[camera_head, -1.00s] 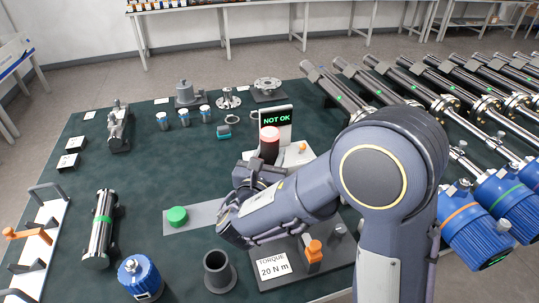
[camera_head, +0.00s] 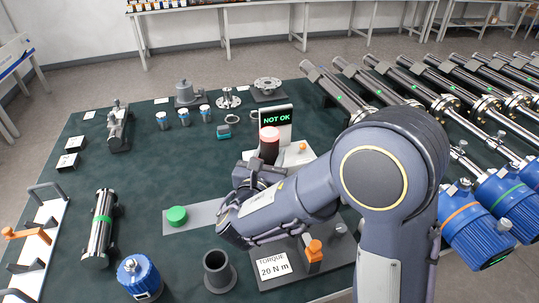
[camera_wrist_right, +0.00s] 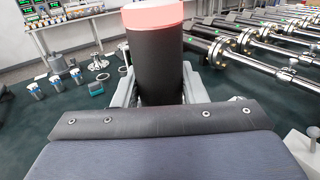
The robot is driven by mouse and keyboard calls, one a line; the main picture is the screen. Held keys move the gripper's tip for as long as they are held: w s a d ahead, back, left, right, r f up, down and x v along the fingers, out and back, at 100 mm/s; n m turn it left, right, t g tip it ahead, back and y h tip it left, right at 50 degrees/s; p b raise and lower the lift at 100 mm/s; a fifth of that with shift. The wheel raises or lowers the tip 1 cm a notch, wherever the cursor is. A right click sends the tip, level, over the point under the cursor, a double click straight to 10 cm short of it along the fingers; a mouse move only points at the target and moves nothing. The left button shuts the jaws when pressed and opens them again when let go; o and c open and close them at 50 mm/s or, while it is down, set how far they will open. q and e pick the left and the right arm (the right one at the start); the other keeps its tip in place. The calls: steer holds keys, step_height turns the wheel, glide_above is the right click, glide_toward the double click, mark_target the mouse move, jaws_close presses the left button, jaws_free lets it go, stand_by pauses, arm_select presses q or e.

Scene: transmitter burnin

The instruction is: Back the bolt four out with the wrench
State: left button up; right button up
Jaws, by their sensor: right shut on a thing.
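The wrench (camera_head: 268,151) shows as an upright dark cylinder with a glowing pink-red top, just in front of a display. My right gripper (camera_head: 260,174) is shut around it. In the right wrist view the wrench (camera_wrist_right: 155,62) stands between the fingers of my right gripper (camera_wrist_right: 157,92), which sit on both sides of it. The wrench's lower end and bolt four are hidden behind my gripper and arm. My left gripper is not in view.
The display (camera_head: 277,117) reads "NOT OK". A green button (camera_head: 177,215) sits on a grey plate. A dark cup (camera_head: 218,271) and a blue-capped part (camera_head: 139,277) stand at the front. Metal tubes (camera_head: 430,95) line the right.

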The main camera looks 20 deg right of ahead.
mark_target(267, 149)
steer(key=shift+f+b, duration=0.65)
stand_by(0.5)
steer(key=shift+s+r, duration=0.1)
stand_by(0.8)
steer(key=shift+r+p, duration=0.7)
steer(key=shift+p, duration=0.05)
steer(key=shift+r+p, duration=1.2)
steer(key=shift+r, duration=0.5)
